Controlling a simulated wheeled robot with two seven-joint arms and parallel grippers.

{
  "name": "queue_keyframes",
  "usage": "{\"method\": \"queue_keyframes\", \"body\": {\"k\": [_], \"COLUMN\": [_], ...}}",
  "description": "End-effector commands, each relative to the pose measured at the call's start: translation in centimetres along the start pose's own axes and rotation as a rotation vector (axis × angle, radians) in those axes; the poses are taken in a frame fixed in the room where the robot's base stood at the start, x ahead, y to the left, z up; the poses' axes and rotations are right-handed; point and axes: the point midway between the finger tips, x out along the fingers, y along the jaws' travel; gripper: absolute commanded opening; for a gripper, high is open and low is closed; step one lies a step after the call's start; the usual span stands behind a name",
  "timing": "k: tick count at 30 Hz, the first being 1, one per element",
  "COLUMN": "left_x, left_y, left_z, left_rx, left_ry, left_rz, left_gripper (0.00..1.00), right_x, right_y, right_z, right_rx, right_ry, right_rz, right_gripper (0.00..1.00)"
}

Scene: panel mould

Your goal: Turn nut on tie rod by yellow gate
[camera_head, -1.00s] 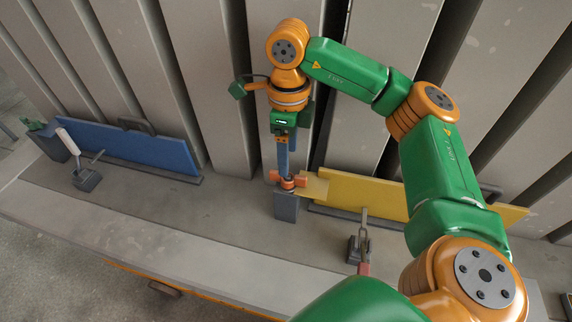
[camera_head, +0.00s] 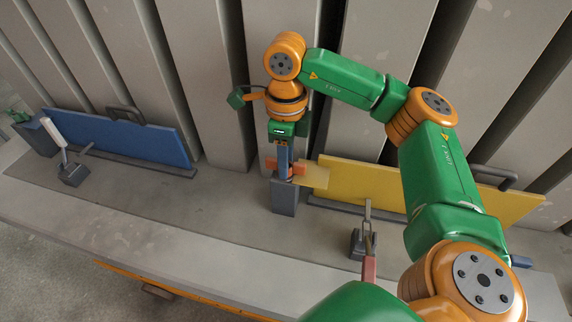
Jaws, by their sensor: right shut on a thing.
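The yellow gate (camera_head: 365,183) stands upright along the panels on the right, with a dark handle at its far end. At its left end a grey block (camera_head: 285,199) stands on the bench. An orange nut with side wings (camera_head: 299,168) sits above this block. My right gripper (camera_head: 284,172) comes down from above and is shut on the nut. The tie rod itself is mostly hidden by the gripper and nut. My left gripper is not in view.
A blue gate (camera_head: 125,138) with a handle stands on the left. A toggle clamp with a white lever (camera_head: 58,132) is in front of it. Another clamp with a red grip (camera_head: 369,268) stands before the yellow gate. The bench middle (camera_head: 190,205) is clear.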

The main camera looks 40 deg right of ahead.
Motion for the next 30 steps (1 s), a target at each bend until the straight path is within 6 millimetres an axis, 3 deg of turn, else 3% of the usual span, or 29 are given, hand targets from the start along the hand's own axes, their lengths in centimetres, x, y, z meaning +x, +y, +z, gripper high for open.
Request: {"method": "queue_keyframes", "body": {"k": [6,14,19,26,30], "left_x": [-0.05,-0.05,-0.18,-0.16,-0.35], "left_y": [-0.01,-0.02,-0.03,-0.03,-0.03], "left_z": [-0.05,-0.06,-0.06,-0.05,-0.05], "left_rx": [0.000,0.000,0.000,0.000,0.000], "left_ry": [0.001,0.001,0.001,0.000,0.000], "left_rz": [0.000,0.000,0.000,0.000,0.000], "left_gripper": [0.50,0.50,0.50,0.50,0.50], "right_x": [0.02,0.02,-0.01,0.02,-0.02], "right_y": [0.04,0.04,0.09,0.08,0.10], "right_z": [0.04,0.04,0.03,0.03,0.05], "right_rx": [0.279,0.318,0.578,0.604,0.804], "right_ry": [-0.001,-0.001,0.000,0.000,0.000], "right_rz": [0.001,0.001,0.002,0.001,0.002], "right_gripper": [0.00,0.00,0.00,0.00,0.00]}}
